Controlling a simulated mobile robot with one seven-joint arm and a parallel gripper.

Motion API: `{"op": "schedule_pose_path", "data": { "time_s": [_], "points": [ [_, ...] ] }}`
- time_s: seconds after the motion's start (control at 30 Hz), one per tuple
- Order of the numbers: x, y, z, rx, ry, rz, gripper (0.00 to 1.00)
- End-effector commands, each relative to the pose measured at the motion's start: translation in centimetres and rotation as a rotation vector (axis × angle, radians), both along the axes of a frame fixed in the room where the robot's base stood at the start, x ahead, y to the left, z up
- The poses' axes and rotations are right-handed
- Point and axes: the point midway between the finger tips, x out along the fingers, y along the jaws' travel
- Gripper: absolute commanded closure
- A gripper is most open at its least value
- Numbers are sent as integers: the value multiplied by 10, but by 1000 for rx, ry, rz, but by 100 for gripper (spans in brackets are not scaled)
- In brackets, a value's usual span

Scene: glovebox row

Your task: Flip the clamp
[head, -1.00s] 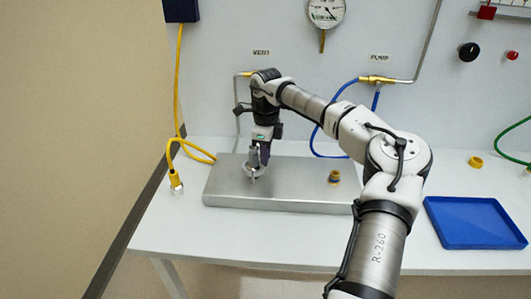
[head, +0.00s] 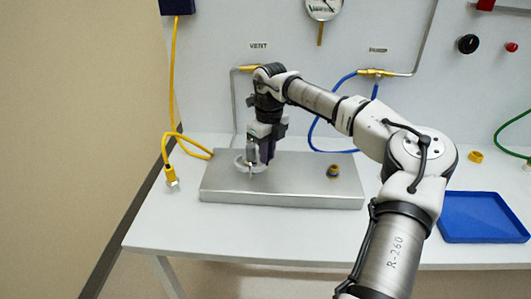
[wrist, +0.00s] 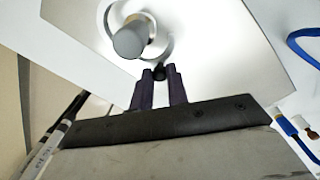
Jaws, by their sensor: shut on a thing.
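The clamp (head: 240,164), a pale grey ring, is at the left end of a flat metal block on the bench. In the wrist view the clamp (wrist: 168,48) curves around a grey round post (wrist: 130,40). I cannot tell whether the ring rests on the block. My gripper (head: 254,162) points down at the ring. In the wrist view its dark purple fingers (wrist: 159,76) are closed on a small black part at the ring's near edge. The fingers hide some of the ring in the head view.
The metal block (head: 300,190) also carries a small brass-and-dark fitting (head: 333,171) at its right. A yellow hose with a connector (head: 170,176) hangs at the left. The bench front is clear.

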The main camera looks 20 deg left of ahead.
Motion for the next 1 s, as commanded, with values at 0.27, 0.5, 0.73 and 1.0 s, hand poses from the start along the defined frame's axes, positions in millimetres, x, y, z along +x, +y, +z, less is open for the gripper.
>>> {"op": "schedule_pose_path", "data": {
  "time_s": [0.27, 0.5, 0.73, 1.0],
  "points": [
    [-12, -6, -3, -1, -2, -260, 100],
    [-22, -8, -2, 0, -2, -467, 100],
    [-29, -8, -1, 0, -1, -614, 100],
    [-33, -8, 0, 0, 0, -704, 100]
  ]
}}
